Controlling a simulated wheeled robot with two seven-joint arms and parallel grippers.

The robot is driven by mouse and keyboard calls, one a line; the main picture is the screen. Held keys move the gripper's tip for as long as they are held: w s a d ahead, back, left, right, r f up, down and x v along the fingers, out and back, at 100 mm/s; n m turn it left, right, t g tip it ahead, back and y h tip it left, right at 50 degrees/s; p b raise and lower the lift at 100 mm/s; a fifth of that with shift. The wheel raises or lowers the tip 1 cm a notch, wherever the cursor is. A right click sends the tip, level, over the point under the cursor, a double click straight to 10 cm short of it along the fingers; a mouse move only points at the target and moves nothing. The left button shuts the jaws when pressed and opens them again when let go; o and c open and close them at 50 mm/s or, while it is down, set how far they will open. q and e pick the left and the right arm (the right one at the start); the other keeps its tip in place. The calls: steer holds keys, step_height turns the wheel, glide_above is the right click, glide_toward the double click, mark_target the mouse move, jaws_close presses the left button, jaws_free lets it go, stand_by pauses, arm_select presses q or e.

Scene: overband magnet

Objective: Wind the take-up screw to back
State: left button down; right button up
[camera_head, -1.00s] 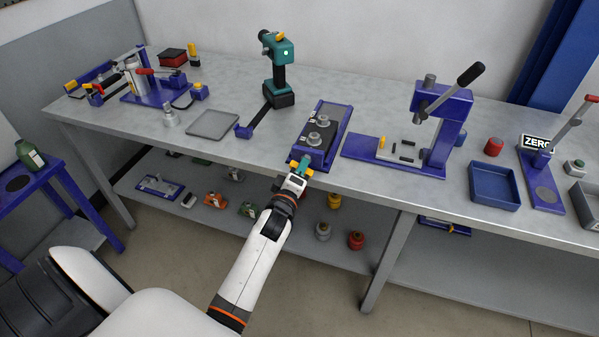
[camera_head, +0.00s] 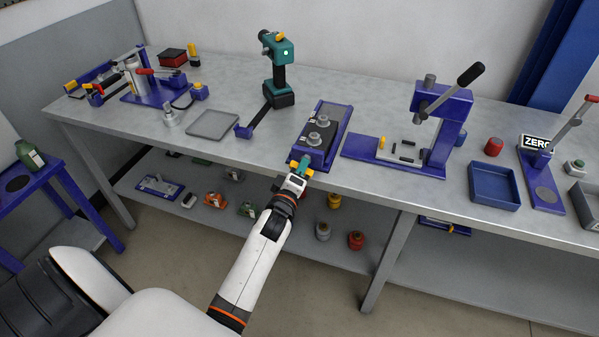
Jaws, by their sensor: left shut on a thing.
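The blue take-up fixture (camera_head: 338,138) sits near the front edge of the grey bench, with a dark bed and two round metal parts (camera_head: 319,128) on top. At its front end is the take-up screw's knob, a small yellow and green piece (camera_head: 302,165). My left gripper (camera_head: 298,175) is at this front end, shut on the knob. Its fingers hide part of the knob, and the screw's thread cannot be made out. My right gripper is not in view.
A green drill-like tool (camera_head: 279,70) stands behind left of the fixture, and a grey tray (camera_head: 213,124) lies to the left. A blue lever press (camera_head: 440,125) stands close on the right. The bench edge is just under my left wrist.

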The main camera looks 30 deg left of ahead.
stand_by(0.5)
arm_select(q)
steer(key=n+p, duration=0.1)
steer(key=n, duration=0.1)
steer(key=shift+r+n, duration=0.1)
steer(key=shift+n, duration=0.2)
steer(key=shift+n+p, duration=0.45)
steer(key=shift+n, duration=0.65)
steer(key=shift+n+p, duration=0.35)
steer(key=shift+n, duration=0.45)
steer(key=n, duration=0.3)
steer(key=shift+n, duration=0.3)
steer(key=n, duration=0.4)
